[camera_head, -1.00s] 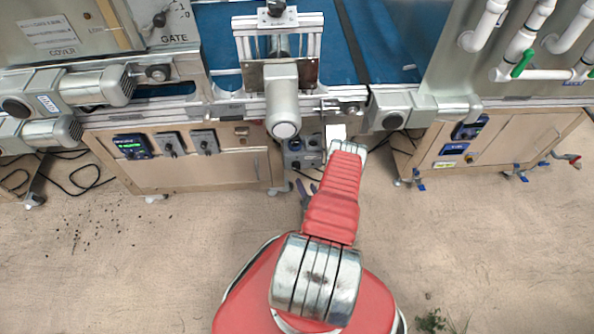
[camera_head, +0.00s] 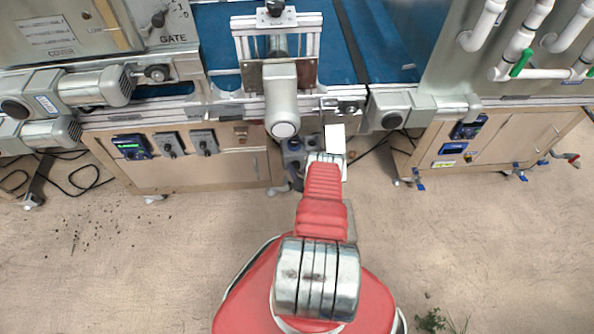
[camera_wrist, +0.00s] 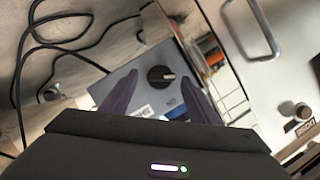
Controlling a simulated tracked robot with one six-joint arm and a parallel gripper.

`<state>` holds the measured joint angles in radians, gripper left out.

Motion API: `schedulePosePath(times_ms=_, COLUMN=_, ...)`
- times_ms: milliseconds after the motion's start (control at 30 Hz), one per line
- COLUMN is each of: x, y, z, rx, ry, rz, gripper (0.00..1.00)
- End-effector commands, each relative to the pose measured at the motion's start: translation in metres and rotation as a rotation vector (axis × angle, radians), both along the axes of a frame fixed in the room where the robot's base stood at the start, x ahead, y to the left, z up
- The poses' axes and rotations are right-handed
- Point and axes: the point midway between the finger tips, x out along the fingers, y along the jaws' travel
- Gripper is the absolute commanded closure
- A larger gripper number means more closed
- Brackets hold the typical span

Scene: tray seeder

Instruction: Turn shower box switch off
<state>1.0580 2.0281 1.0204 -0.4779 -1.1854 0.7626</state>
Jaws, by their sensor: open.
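In the wrist view, a grey switch box (camera_wrist: 126,80) carries a round black rotary knob (camera_wrist: 160,75). The knob's grip bar lies roughly level in that picture. My gripper (camera_wrist: 160,62) is open, with one dark purple finger on each side of the knob. I cannot tell whether either finger touches it. A pale label with print sits on the box below the knob, partly hidden by my gripper. In the head view, the box (camera_head: 292,146) stands low between two wooden cabinets, and my red arm and wrist partly cover it.
The left wooden cabinet (camera_head: 205,172) with knobs and a display stands close to the box. The right cabinet (camera_head: 490,150) is across a gap. Black cables (camera_wrist: 62,45) run beside the box. The open floor (camera_head: 150,260) is clear apart from scattered dirt.

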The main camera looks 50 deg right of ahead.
Motion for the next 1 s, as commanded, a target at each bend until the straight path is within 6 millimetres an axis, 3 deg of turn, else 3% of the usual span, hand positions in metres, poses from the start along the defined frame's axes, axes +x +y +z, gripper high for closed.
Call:
schedulePosePath(times_ms=533, x=0.0100, y=-0.0058, z=-0.0036, rx=0.001, ry=0.001, rz=0.001, gripper=0.46)
schedulePosePath(times_ms=1000, x=0.0100, y=-0.0058, z=-0.0037, rx=0.001, ry=0.001, rz=0.001, gripper=0.79)
